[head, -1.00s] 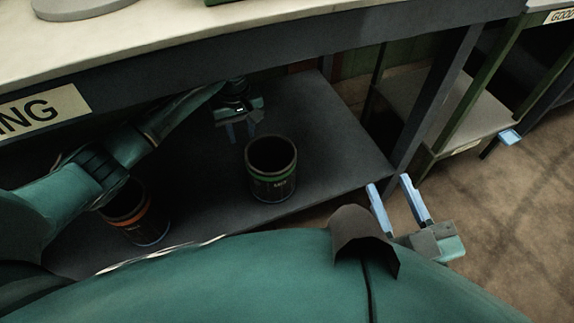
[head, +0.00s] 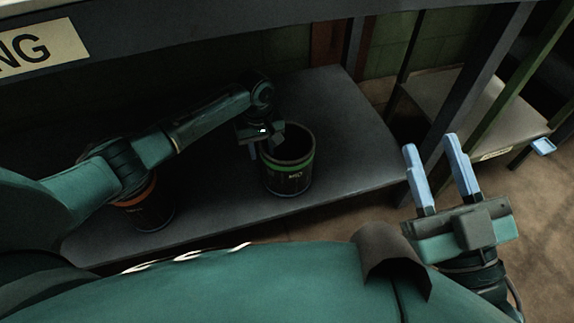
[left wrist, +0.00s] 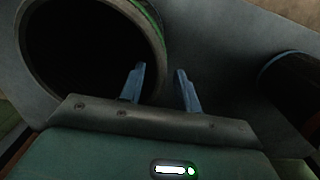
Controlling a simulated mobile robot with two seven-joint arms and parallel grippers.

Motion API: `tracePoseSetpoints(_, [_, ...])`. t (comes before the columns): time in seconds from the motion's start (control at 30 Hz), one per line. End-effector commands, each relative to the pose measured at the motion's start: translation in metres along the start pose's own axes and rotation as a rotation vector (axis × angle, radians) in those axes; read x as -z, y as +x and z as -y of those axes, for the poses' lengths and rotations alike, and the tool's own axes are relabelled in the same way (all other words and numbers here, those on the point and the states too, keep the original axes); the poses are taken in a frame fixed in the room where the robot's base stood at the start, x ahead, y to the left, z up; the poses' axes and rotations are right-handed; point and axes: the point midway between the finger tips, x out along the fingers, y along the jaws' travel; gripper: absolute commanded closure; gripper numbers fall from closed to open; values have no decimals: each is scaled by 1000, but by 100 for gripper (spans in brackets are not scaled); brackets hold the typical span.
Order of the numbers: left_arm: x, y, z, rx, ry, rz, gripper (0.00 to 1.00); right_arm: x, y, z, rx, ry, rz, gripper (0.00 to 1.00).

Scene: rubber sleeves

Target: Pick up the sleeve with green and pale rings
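The sleeve with green and pale rings (head: 288,183) is a dark, open-topped cylinder standing upright on the lower shelf in the head view. A green band runs near its top; a thin pale line shows lower down. Its rim and dark inside fill the upper left of the left wrist view (left wrist: 158,42). My left gripper (head: 263,146) is open at the sleeve's left side, with one finger over the rim and the other outside the wall. Its fingers (left wrist: 160,70) stand apart; I cannot tell whether they touch the wall. My right gripper (head: 430,144) is open and empty, right of the shelf.
A dark sleeve with an orange ring (head: 150,212) stands at the left on the lower shelf (head: 350,150), partly behind my left arm. The table's upper edge (head: 200,30) runs above. A table leg (head: 470,85) stands at the right. The shelf right of the green-ringed sleeve is clear.

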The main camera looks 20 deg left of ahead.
Motion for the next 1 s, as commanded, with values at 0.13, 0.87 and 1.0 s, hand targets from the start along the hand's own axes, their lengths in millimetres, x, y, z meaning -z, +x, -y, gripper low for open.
tracePoseSetpoints(0.13, [0, 6, 0, 1, 0, -1, 67, 4, 2, -2, 3, -22, -31, 64])
tracePoseSetpoints(0.87, [0, 5, 0, 1, 0, 0, 100, 3, 2, -2, 3, -21, -27, 64])
tracePoseSetpoints(1.0, [0, 5, 0, 1, 0, 0, 100, 3, 2, -2, 3, -21, -27, 64])
